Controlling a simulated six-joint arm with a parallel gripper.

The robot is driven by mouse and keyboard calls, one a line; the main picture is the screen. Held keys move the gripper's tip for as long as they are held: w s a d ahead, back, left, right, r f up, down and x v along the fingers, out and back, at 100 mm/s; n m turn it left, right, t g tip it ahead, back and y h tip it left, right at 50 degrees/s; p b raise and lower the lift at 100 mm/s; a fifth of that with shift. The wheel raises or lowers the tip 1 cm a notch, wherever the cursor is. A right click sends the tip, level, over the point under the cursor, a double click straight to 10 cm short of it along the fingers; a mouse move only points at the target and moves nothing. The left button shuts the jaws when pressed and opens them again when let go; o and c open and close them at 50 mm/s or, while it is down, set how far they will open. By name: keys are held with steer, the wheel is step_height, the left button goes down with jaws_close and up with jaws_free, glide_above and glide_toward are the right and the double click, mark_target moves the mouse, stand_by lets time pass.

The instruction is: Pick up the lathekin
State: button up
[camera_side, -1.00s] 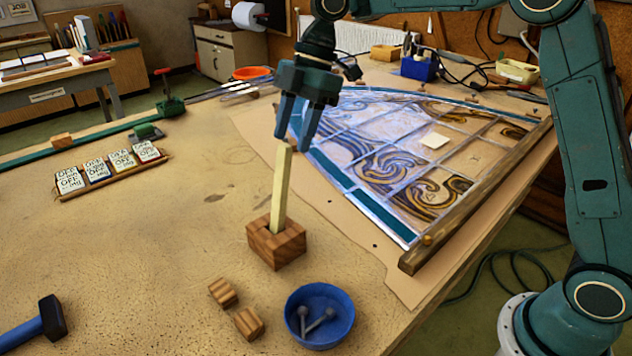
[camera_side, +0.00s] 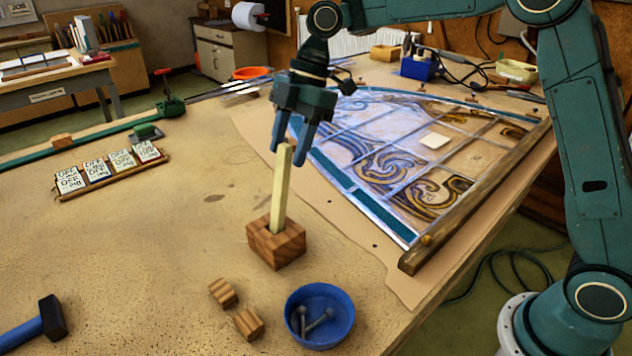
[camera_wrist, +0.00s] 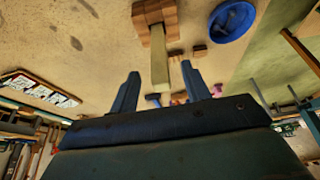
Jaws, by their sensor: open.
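The lathekin (camera_side: 281,190) is a pale, flat wooden stick. It stands nearly upright, leaning slightly, in a brown wooden block (camera_side: 276,246) on the bench. My gripper (camera_side: 287,150) is open, with its fingertips at about the height of the lathekin's top end in the side view. In the wrist view the lathekin (camera_wrist: 159,66) reaches from the block (camera_wrist: 156,16) toward the gap between my two fingers (camera_wrist: 160,85). The fingers are apart on either side, and I cannot tell whether the tip is between them in depth.
A blue bowl (camera_side: 320,318) with nails and two small wooden blocks (camera_side: 236,307) lie in front of the holder. A hammer (camera_side: 38,322) is at the left. The leaded panel (camera_side: 400,150) lies behind right.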

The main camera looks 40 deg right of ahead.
mark_target(277, 191)
steer(key=shift+x, duration=2.55)
jaws_close()
